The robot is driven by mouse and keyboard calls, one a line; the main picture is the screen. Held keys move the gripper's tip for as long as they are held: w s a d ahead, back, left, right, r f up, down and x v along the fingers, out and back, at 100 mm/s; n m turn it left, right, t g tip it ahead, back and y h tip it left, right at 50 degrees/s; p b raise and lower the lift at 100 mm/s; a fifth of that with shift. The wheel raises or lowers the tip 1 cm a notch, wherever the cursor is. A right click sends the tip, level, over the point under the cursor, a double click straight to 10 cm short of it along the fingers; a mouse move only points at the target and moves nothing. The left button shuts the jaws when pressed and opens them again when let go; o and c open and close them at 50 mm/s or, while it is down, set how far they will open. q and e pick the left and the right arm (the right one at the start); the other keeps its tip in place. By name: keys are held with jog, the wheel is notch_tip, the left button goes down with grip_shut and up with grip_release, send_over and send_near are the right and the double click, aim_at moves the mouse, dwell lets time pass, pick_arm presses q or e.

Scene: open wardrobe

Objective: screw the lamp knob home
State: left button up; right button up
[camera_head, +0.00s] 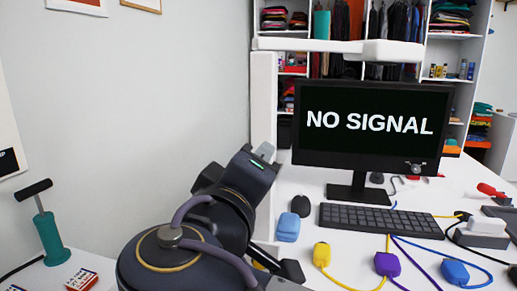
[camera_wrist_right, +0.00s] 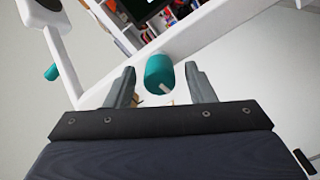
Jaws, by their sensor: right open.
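The white lamp's post (camera_head: 263,140) stands beside the monitor, and its bar runs across the top of the head view. In the right wrist view a teal cylindrical knob (camera_wrist_right: 160,74) shows between my open fingers, by the white lamp bar (camera_wrist_right: 210,45). The fingers appear apart from its sides; how deep it sits is unclear. A second teal knob (camera_wrist_right: 52,72) is on a white lamp part at left. My right gripper (camera_head: 266,152) is at the lamp post in the head view, where the knob is hidden. My left gripper is out of view.
A monitor (camera_head: 372,125), keyboard (camera_head: 395,220) and several coloured cable plugs crowd the white desk right of my arm. A teal T-handled item (camera_head: 47,238) and red-white boxes (camera_head: 81,280) are at lower left. The open wardrobe (camera_head: 482,60) stands behind.

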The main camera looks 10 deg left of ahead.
jog(key=n+p, duration=0.4)
jog(key=n, duration=0.1)
jog(key=shift+r+p, duration=0.2)
jog(key=shift+p, duration=0.1)
jog(key=shift+n+p, duration=0.5)
jog(key=shift+n, duration=0.3)
jog(key=shift+f, duration=0.2)
